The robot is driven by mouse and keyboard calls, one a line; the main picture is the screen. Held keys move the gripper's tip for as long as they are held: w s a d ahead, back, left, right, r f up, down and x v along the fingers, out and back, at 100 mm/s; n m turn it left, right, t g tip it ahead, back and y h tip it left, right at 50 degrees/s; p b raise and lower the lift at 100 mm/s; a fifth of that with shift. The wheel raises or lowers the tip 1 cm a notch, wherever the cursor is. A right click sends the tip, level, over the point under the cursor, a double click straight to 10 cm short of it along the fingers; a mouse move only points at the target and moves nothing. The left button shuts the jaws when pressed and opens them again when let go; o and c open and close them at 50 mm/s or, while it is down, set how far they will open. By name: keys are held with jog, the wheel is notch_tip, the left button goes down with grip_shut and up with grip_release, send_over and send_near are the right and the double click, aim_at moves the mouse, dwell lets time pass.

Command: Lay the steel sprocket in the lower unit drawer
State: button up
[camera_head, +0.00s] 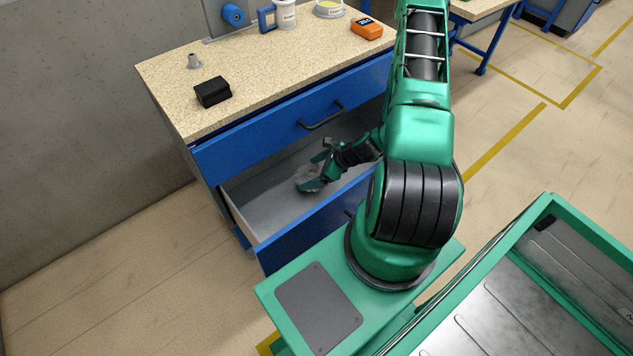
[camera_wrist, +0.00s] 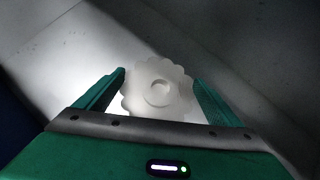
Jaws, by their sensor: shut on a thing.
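The steel sprocket (camera_wrist: 157,88) is a pale, toothed disc with a round raised hub. It sits between the two green fingers of my gripper (camera_wrist: 158,92) in the wrist view, which is shut on it. In the head view my gripper (camera_head: 311,182) reaches into the open lower drawer (camera_head: 258,207), and the sprocket is small and partly hidden at its fingertips. The drawer is pulled out and its grey floor looks bare around my gripper. I cannot tell whether the sprocket touches the drawer floor.
Above is a shut blue upper drawer (camera_head: 283,127) with a dark handle. The speckled worktop (camera_head: 270,75) holds a black box (camera_head: 212,92), a small grey part (camera_head: 194,61), an orange meter (camera_head: 367,28) and a white mug (camera_head: 285,14). A concrete wall stands at left.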

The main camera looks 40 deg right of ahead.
jog(key=shift+n+g+y, duration=0.3)
jog(key=shift+n+g, duration=0.1)
jog(key=shift+n, duration=0.3)
jog(key=a, duration=1.2)
jog(key=shift+w+a+f, duration=0.1)
jog(key=shift+a+f, duration=0.05)
jog(key=shift+a, duration=0.15)
jog(key=w+d, duration=0.1)
jog(key=d, duration=0.4)
jog(key=w+d, duration=0.2)
jog(key=d, duration=0.4)
jog(key=w+d, duration=0.2)
jog(key=d, duration=0.3)
jog(key=shift+w+d, duration=0.2)
jog(key=shift+d, duration=0.15)
jog(key=shift+f, duration=1.75)
jog(key=o, duration=1.4)
jog(key=shift+s, duration=0.1)
jog(key=v, duration=1.2)
